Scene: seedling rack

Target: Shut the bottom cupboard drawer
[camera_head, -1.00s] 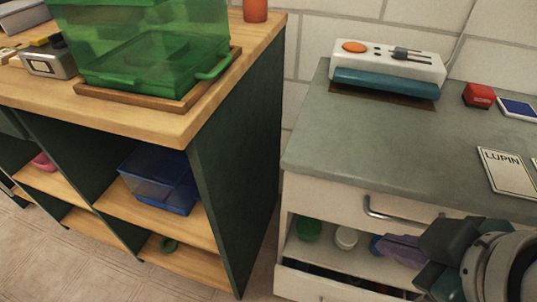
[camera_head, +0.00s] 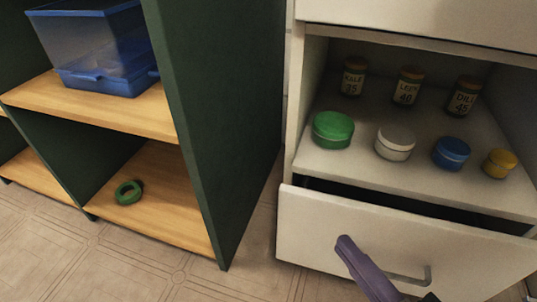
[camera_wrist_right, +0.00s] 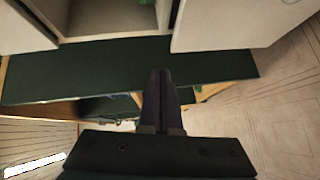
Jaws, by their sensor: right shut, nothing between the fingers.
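The bottom cupboard drawer (camera_head: 400,236) has a plain white front and stands partly out, with a dark gap along its top edge. Its grey bar handle (camera_head: 412,277) is low on the front. My right gripper (camera_head: 346,241), with purple fingers, is shut and empty. In the head view its tips overlap the drawer front, left of the handle; I cannot tell whether they touch it. In the right wrist view the closed fingers (camera_wrist_right: 160,76) point toward the dark green side panel, with white cupboard parts above. My left gripper is not in view.
An open shelf above the drawer holds a green tin (camera_head: 333,130), a white tin (camera_head: 395,143), a blue tin (camera_head: 451,153), a yellow tin (camera_head: 499,163) and labelled jars. A dark green shelf unit (camera_head: 225,130) stands at the left. The tiled floor (camera_head: 130,255) is clear.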

